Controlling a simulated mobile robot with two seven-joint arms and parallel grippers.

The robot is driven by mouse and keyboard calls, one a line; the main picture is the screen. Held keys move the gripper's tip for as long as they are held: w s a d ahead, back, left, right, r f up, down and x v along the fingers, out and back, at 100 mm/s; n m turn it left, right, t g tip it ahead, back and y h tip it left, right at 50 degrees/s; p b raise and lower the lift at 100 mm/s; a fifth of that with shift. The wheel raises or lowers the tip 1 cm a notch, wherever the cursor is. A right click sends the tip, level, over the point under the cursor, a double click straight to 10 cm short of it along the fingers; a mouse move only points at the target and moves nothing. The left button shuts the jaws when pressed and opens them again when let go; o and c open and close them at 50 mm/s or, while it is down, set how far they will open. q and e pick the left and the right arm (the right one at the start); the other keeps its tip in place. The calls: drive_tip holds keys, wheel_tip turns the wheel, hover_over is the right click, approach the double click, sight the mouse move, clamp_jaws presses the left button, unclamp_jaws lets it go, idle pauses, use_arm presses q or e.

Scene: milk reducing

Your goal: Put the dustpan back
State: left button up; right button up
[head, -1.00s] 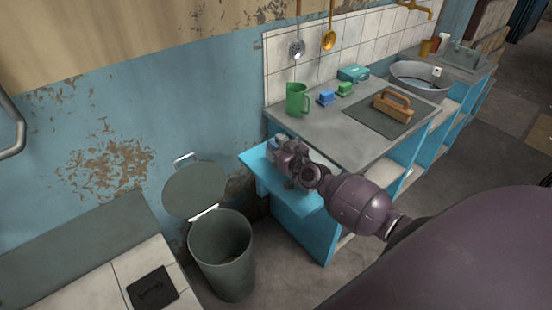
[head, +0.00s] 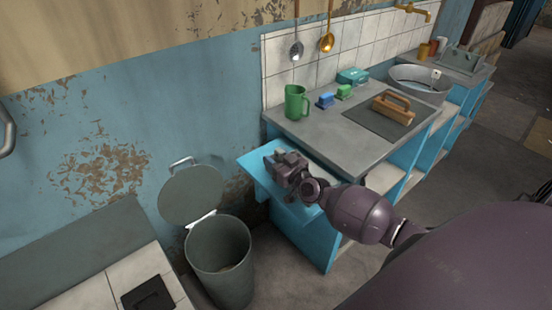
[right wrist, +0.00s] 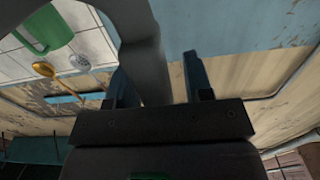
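My right gripper (head: 282,165) is over the blue side shelf (head: 252,171) at the left end of the kitchen counter. The right wrist view shows its two dark fingers (right wrist: 166,82) standing apart. A grey curved piece (right wrist: 150,72) reaches between them, close to the left finger, with a gap to the right one. I cannot tell whether this piece is part of the dustpan. No dustpan is clearly identifiable in the head view; my gripper and arm hide part of the shelf. My left gripper is not in view.
A grey bin (head: 219,262) with its lid (head: 190,194) raised stands left of the shelf. A green mug (head: 295,102) stands at the counter's left end and shows in the right wrist view (right wrist: 42,30). A wooden-handled block (head: 393,106) lies farther right. Open floor is at right.

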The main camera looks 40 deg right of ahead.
drive_tip(key=shift+s+r, duration=0.1)
drive_tip(key=shift+s, duration=0.35)
drive_tip(key=s+p, duration=0.1)
drive_tip(key=s, duration=0.8)
drive_tip(key=s+a+f+g, duration=0.3)
drive_tip(key=s+a+f, duration=0.2)
drive_tip(key=s, duration=0.5)
drive_tip(key=s+a+f+g+h, duration=0.1)
drive_tip(key=s+a+f+g, duration=0.2)
drive_tip(key=s, duration=0.7)
wheel_tip(320, 180, down, 3)
drive_tip(key=shift+s+a+r+g, duration=0.2)
drive_tip(key=shift+a+g, duration=0.1)
drive_tip(key=shift+a, duration=0.85)
